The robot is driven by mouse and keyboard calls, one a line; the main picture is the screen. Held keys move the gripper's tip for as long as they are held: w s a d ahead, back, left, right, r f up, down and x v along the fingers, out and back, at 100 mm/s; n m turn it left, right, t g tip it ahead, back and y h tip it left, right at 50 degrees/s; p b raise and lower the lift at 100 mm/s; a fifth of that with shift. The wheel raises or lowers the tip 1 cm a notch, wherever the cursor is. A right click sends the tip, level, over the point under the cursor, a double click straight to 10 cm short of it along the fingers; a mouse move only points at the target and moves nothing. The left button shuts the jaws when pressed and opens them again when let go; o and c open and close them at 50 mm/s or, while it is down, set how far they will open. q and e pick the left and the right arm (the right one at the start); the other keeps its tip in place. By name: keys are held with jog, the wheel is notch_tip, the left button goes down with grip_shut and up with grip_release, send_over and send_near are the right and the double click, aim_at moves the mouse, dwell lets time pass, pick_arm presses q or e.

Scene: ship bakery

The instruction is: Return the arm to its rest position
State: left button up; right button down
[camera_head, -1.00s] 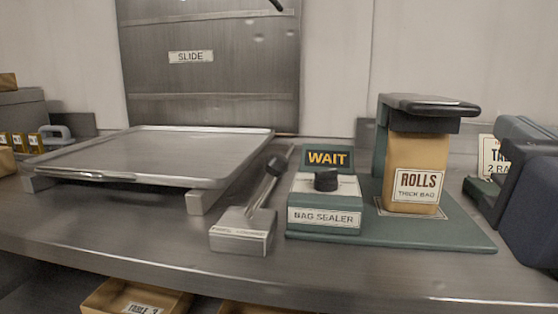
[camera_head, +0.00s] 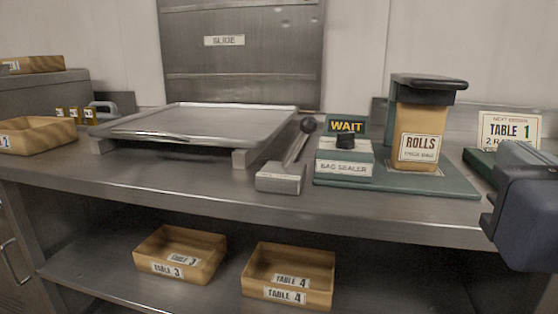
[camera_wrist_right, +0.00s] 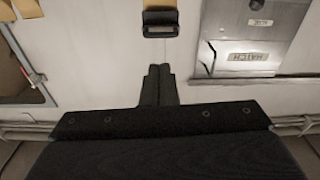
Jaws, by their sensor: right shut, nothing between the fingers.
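My right arm enters the head view at the right edge, where a dark blue-grey part of it (camera_head: 535,215) hangs in front of the counter's right end. Its fingertips do not show clearly there. In the right wrist view my right gripper (camera_wrist_right: 159,72) is shut, its two dark fingers together with nothing between them. The fingers are clear of any object, with a pale surface beyond. My left gripper is not in view.
The steel counter (camera_head: 225,204) holds a tray (camera_head: 200,122), a lever device (camera_head: 281,178), the bag sealer (camera_head: 343,168) reading WAIT and a ROLLS bag (camera_head: 417,146). A TABLE 1 sign (camera_head: 510,128) stands near my right arm. Wooden boxes (camera_head: 180,254) (camera_head: 288,276) sit on the lower shelf.

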jog(key=w+d+f+n+g+y, duration=0.1)
jog(key=w+f+g, duration=0.1)
jog(key=f, duration=0.6)
jog(key=w+d+f+g+y, duration=0.1)
jog(key=d+f+g, duration=0.15)
jog(key=f, duration=0.45)
jog(key=w+f+n+g+y, duration=0.1)
jog(key=w+f+g, duration=0.15)
jog(key=f, duration=0.55)
jog(key=s+a+f+m+g+y, duration=0.1)
jog(key=s+a+f+g+y, duration=0.2)
jog(key=f, duration=0.7)
jog(key=s+f+m+g+y, duration=0.1)
jog(key=s+f+g+y, duration=0.2)
jog(key=f, duration=0.6)
notch_tip(320, 180, up, 36)
jog(key=s+p, duration=0.1)
jog(key=p, duration=3.5)
jog(key=shift+a+n+h, duration=0.2)
jog(key=shift+n+h, duration=0.1)
